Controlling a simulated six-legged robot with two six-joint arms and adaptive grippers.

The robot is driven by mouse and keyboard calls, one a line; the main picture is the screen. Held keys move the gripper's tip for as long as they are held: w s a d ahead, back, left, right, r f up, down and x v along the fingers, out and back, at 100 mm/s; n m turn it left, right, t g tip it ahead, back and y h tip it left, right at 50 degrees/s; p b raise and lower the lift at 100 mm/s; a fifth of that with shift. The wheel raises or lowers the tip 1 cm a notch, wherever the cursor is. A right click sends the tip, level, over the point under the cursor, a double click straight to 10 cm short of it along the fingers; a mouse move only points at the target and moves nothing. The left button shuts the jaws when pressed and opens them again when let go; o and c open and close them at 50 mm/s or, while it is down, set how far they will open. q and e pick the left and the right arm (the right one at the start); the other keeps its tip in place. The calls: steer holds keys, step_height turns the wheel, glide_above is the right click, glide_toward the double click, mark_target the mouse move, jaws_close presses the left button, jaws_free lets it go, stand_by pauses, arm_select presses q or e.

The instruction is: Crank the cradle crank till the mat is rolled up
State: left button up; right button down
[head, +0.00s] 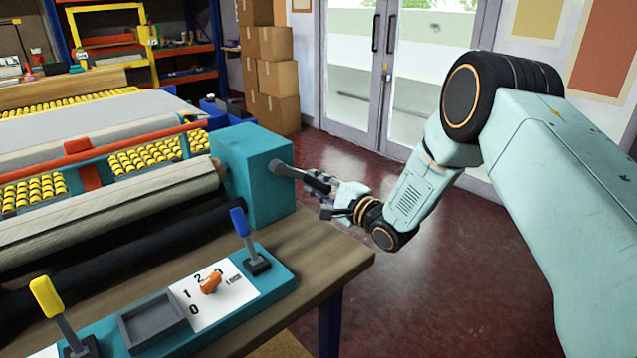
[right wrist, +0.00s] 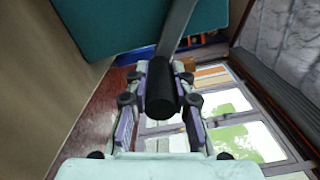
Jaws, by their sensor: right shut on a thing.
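The cradle crank (head: 288,171) sticks out from the right side of a teal box (head: 255,160) at the end of the rollers. Its grey arm leads to a dark handle (right wrist: 161,98). My right gripper (head: 324,194) is shut on this handle, with a finger on each side of it in the right wrist view. The beige-grey mat (head: 120,198) lies around a long roller left of the teal box; how much of it is wound I cannot tell. My left gripper is not in view.
A control panel with a blue lever (head: 240,222), a yellow lever (head: 47,297) and an orange knob (head: 210,284) lies along the wooden table's (head: 330,262) front. Cardboard boxes (head: 278,78) stand behind. The floor right of the table is clear.

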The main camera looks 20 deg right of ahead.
steer(key=shift+a+f, duration=0.2)
steer(key=c, duration=1.1)
jaws_free()
steer(key=shift+w, duration=0.1)
steer(key=shift+c, duration=0.2)
steer(key=shift+d+r, duration=0.1)
steer(key=v, duration=1.2)
steer(key=shift+r, duration=0.1)
